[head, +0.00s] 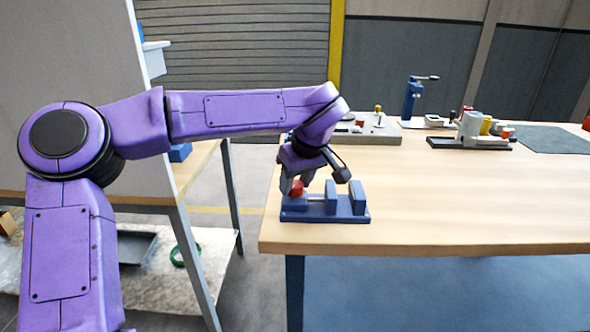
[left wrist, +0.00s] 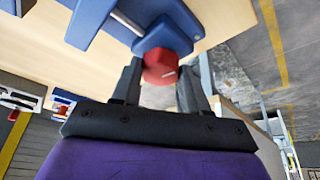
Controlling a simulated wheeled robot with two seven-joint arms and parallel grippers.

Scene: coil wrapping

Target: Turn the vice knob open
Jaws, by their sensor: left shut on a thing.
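A blue vice (head: 345,213) stands on the wooden table near its front left corner. Its red knob (head: 297,188) is at the vice's left end. My left gripper (head: 297,180) reaches down over the knob and is shut on it. In the left wrist view the red knob (left wrist: 160,67) sits between the two dark fingers (left wrist: 160,85), with a white mark on its face. The blue vice body (left wrist: 100,15) is beyond it, upside down in that view. My right gripper is not in view.
The wooden table (head: 450,210) is clear to the right of the vice. A grey board with small parts (head: 372,136), a blue press (head: 411,98) and a dark fixture (head: 440,143) stand toward the back.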

